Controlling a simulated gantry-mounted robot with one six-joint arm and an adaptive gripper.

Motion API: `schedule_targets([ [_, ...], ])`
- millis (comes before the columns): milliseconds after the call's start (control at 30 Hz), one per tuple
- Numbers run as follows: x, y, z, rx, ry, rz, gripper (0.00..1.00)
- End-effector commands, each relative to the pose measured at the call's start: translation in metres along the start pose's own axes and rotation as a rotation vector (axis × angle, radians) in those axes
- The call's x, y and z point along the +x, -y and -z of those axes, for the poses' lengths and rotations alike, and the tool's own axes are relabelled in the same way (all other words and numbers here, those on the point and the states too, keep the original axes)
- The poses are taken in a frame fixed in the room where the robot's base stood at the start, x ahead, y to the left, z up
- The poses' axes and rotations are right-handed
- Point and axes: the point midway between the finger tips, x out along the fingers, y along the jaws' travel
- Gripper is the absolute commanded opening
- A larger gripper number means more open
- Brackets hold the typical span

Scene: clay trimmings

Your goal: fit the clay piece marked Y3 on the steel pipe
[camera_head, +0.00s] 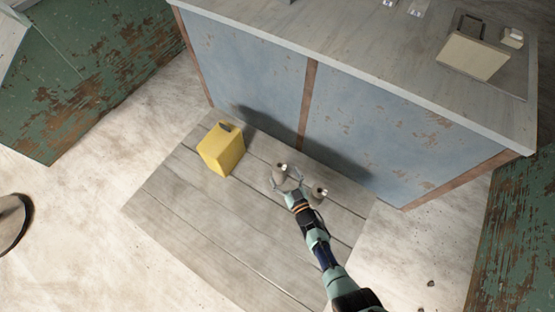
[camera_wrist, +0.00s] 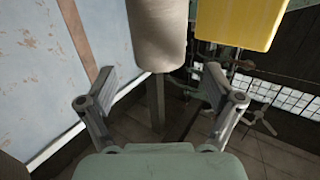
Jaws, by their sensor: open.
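In the head view, two small grey-brown pieces with pale marks on top stand on a wooden platform: one at left (camera_head: 280,172) and one at right (camera_head: 317,195). The marks are too small to read, so I cannot tell which is Y3. My gripper (camera_head: 289,183) is at the left piece, its fingers open near it. In the wrist view, a beige rounded cylinder (camera_wrist: 157,35) lies ahead, beyond and between the open fingers of my gripper (camera_wrist: 157,88). A grey upright post (camera_wrist: 157,102) shows below the cylinder. I cannot identify the steel pipe with certainty.
A yellow container (camera_head: 220,150) stands left on the wooden platform (camera_head: 190,215); it shows at upper right in the wrist view (camera_wrist: 238,22). The platform's front left is clear.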

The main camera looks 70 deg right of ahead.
Motion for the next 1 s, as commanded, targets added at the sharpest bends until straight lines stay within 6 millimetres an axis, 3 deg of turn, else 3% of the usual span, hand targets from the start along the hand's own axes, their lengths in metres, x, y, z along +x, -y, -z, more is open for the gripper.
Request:
schedule_targets([
  [300,0.047,-0.002,-0.004,0.0,-0.002,0.0,0.91],
  [567,0.051,-0.002,-0.001,0.0,0.001,0.0,0.91],
  [1000,0.051,-0.002,-0.001,0.0,0.001,0.0,0.18],
])
